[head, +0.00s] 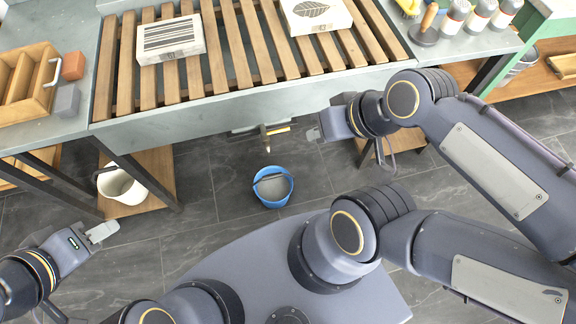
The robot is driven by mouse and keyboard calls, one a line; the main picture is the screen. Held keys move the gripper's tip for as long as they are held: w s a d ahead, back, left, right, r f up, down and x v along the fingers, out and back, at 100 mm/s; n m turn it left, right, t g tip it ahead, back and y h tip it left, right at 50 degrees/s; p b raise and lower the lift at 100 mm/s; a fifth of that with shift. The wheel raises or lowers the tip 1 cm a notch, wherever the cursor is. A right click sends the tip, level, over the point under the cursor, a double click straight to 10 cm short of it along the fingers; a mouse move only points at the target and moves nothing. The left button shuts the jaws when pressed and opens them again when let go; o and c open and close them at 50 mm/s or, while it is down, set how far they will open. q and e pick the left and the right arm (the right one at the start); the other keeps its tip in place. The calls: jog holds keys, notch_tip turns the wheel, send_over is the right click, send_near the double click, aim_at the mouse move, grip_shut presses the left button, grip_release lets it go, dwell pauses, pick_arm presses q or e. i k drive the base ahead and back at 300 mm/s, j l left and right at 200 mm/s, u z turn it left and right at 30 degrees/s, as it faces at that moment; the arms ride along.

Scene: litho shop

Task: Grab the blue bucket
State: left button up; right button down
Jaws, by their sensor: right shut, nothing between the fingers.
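The blue bucket (288,194) stands upright on the dark tiled floor, in front of the slatted sink, with a grey inside and its dark handle lying across the top. A tap with a brass-coloured lever sticks out of the sink front just above it in the picture. My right gripper (313,134) is shut and empty, up and to the right of the bucket and apart from it. My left gripper (104,232) is far to the left of the bucket, over the floor; its finger gap is not clear from here.
A slatted sink (236,120) holds two printing stones (170,40) (316,14). A white bucket (121,187) stands on a low wooden shelf (157,166) at left. A wooden rack (25,83) sits on the left bench. Bottles (480,16) stand at upper right. Floor around the blue bucket is clear.

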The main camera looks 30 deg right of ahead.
aim_at(272, 185)
jog(key=k+l+z, duration=0.3)
jog(key=z, duration=0.15)
jog(key=i+j, duration=0.15)
jog(key=j, duration=0.25)
jog(key=i+j+z, duration=0.1)
jog(key=j, duration=0.3)
jog(key=i+j, duration=0.2)
jog(key=j, duration=0.2)
jog(key=i+j, duration=0.1)
jog(key=j, duration=0.3)
jog(key=z, duration=0.05)
